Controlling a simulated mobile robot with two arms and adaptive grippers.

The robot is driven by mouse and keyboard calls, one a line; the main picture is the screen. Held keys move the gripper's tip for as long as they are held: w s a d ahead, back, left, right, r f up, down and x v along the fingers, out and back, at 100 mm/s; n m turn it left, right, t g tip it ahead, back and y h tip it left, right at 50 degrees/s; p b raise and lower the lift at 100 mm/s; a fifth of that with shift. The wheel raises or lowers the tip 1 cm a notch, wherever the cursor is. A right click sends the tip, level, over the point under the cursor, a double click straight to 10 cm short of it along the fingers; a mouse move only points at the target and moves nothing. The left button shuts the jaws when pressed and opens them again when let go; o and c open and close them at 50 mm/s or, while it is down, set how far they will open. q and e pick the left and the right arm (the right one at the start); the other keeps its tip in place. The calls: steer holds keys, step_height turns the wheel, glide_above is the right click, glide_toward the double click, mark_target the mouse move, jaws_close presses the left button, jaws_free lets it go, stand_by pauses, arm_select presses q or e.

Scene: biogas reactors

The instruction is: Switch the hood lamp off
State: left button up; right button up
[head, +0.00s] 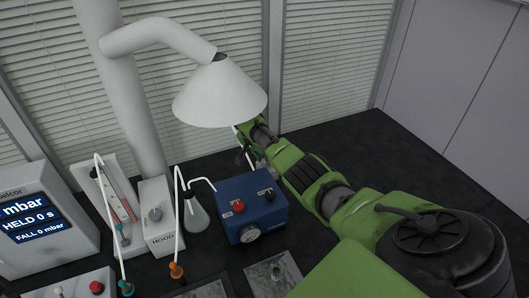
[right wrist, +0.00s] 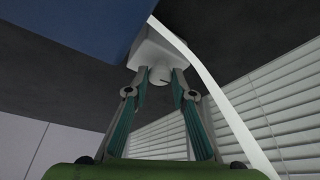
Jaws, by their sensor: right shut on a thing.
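The white cone-shaped hood (head: 218,95) hangs on a bent pipe above the bench. The box labelled HOOD (head: 160,190) stands below it at left, with a grey knob (head: 155,214). My right gripper (head: 243,142) reaches in from the right, beside the hood's lower rim and behind the blue box; its tips are hard to see there. In the right wrist view my right gripper (right wrist: 158,78) has its fingertips closed on the two sides of a small white round knob (right wrist: 159,74) on a white block (right wrist: 150,48). I cannot tell which device that block belongs to. My left gripper is not in view.
A blue box (head: 250,208) with red and black knobs and a dial stands close below my right gripper. A flask (head: 196,214) with thin tubing stands left of it. A display unit (head: 38,222) is at far left. The dark bench at right back is clear.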

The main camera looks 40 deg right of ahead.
steer(key=shift+w+m+g+b, duration=0.1)
steer(key=shift+m+g+b, duration=0.2)
steer(key=shift+m+b, duration=0.45)
steer(key=o, duration=1.1)
